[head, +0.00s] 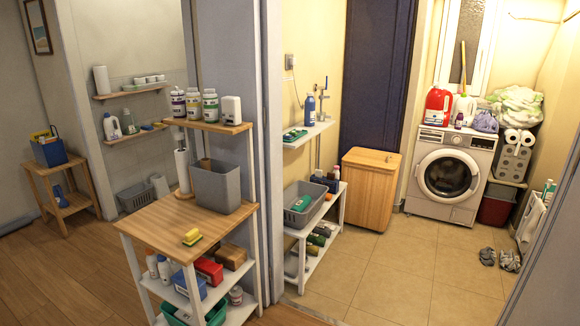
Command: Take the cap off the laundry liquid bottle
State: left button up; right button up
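Several bottles could be the laundry liquid bottle, and I cannot tell which one it is. A large red jug (437,107) with a pale label stands on top of the white washing machine (425,142), at the left. Neither of my grippers is in view.
A doorway wall (270,160) separates the wooden-floored room from the tiled laundry room. A wooden cabinet (368,190) and a white rack (314,235) line the laundry's left side. The tiled floor (400,265) between is clear.

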aim_at(309, 103)
jog(key=i+l+z, duration=0.15)
jog(key=i+z, duration=0.5)
jog(key=i, duration=0.3)
jog(key=i+z, duration=0.35)
jog(key=i+u, duration=0.15)
jog(key=i, duration=0.35)
jog(key=i+l+u, duration=0.2)
jog(key=i, duration=0.25)
jog(key=i+l+u, duration=0.15)
jog(key=i, duration=0.35)
jog(key=i+l+u, duration=0.15)
jog(key=i, duration=0.35)
